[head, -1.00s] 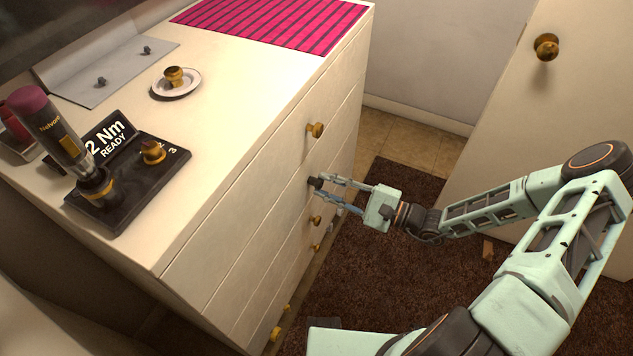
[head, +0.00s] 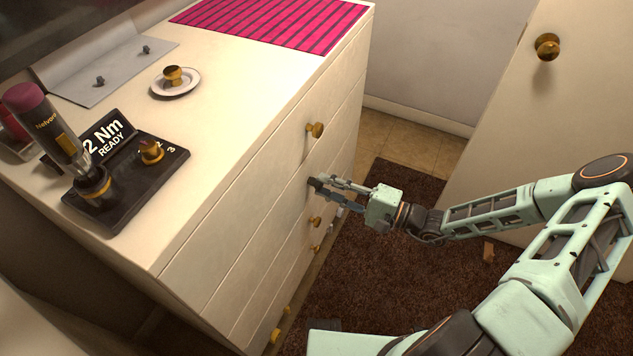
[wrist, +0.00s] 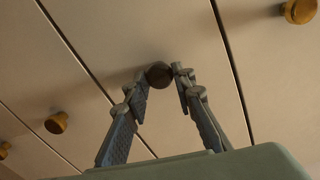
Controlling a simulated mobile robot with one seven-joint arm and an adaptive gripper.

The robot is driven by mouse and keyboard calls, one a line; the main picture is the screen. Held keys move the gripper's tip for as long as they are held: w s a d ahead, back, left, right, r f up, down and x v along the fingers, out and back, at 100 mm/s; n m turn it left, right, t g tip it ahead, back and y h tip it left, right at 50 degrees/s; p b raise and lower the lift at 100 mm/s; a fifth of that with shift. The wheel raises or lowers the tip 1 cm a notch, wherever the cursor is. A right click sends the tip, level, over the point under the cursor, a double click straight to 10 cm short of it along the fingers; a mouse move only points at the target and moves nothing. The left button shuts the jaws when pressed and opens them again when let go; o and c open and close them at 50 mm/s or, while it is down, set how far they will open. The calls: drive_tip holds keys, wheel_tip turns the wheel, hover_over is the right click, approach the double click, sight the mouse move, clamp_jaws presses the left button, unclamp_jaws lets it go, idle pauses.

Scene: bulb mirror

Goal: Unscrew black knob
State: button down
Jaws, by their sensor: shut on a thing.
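The black knob (wrist: 159,75) is a dark round knob on the front of a pale drawer. In the wrist view it sits between the tips of my two fingers. My gripper (wrist: 162,84) is shut on it, one finger on each side.
Brass knobs (head: 316,130) sit on the drawers above and below. On the dresser top (head: 235,115) are a saucer (head: 190,88) with a brass knob, a driver (head: 50,125) in a black dock reading "2 Nm READY", and a pink striped mat (head: 275,22). A door (head: 560,110) stands at right.

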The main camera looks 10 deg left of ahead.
sight(323, 185)
drive_tip(key=shift+w+d, duration=0.1)
drive_tip(key=n, duration=0.5)
drive_tip(key=shift+b, duration=0.3)
drive_tip(key=c, duration=2)
unclamp_jaws()
drive_tip(key=shift+o, duration=0.2)
drive_tip(key=shift+v, duration=1.5)
drive_tip(key=o, duration=0.6)
